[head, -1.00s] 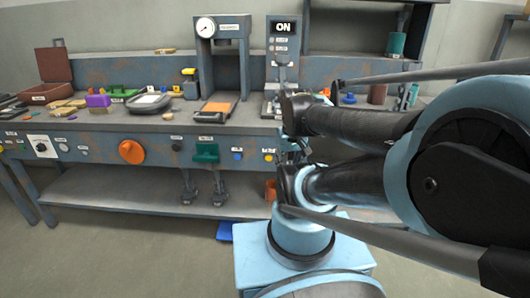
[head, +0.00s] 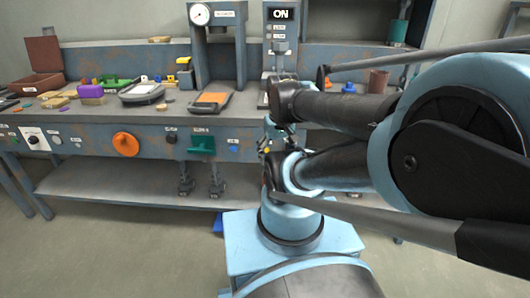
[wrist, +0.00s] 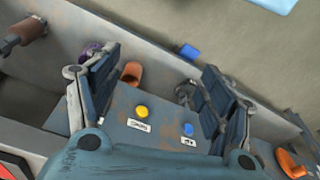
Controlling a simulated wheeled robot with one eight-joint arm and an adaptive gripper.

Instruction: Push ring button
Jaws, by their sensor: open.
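In the wrist view, a yellow button (wrist: 142,111) and a blue button (wrist: 187,129) sit on the grey bench's front panel, each beside a small white label too blurred to read surely. I cannot tell which is the ring button. My gripper (wrist: 158,64) is open and empty, its fingers spread wide, with both buttons between them in the picture. Contact with the panel is not visible. In the head view, the blue button (head: 234,149) shows left of my gripper (head: 276,142), which is small and partly hidden by my arm. A yellow spot (head: 267,149) shows beside it.
An orange knob (head: 126,144) and a green handle (head: 201,145) stick out from the front panel to the left. An orange cup (wrist: 131,73) is near the fingers in the wrist view. A blue object (wrist: 190,52) lies on the floor. A screen (head: 280,14) reads ON.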

